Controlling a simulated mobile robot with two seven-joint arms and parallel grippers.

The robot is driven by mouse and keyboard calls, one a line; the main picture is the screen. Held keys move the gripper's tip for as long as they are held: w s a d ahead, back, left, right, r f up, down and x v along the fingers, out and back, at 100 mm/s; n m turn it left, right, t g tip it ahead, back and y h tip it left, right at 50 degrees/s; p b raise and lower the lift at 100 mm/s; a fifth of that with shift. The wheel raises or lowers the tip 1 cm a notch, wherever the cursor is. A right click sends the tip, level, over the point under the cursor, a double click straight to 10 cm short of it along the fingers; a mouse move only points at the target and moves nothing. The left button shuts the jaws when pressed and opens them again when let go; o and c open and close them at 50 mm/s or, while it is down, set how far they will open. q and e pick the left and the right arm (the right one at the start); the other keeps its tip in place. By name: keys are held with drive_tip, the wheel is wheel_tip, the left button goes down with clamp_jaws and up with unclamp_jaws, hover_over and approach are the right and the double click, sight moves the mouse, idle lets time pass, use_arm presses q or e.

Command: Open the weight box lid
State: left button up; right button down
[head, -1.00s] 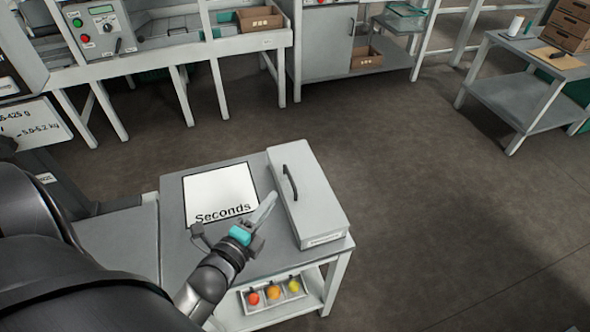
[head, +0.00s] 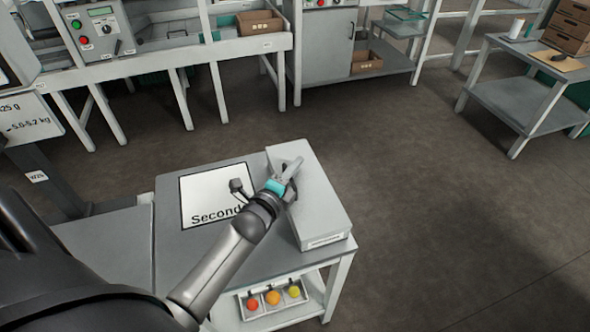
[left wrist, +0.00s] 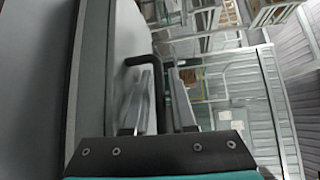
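The weight box (head: 322,208) is a long grey box at the right side of the small grey table, with its lid down. Its black handle (left wrist: 148,61) shows in the left wrist view; in the head view my gripper hides most of it. My left gripper (head: 291,168) is over the lid at the handle. In the left wrist view its two fingers (left wrist: 161,85) stand apart, with part of the dark handle seen between them. I cannot tell whether they touch it. My right gripper is not in view.
A white "Seconds" sheet (head: 205,188) lies on the table (head: 172,254) left of the box. A tray with three coloured balls (head: 273,297) sits on the shelf below. A bench with a control box (head: 101,31) stands behind; the floor right of the table is clear.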

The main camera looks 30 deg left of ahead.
use_arm(q)
clamp_jaws()
idle(1.5)
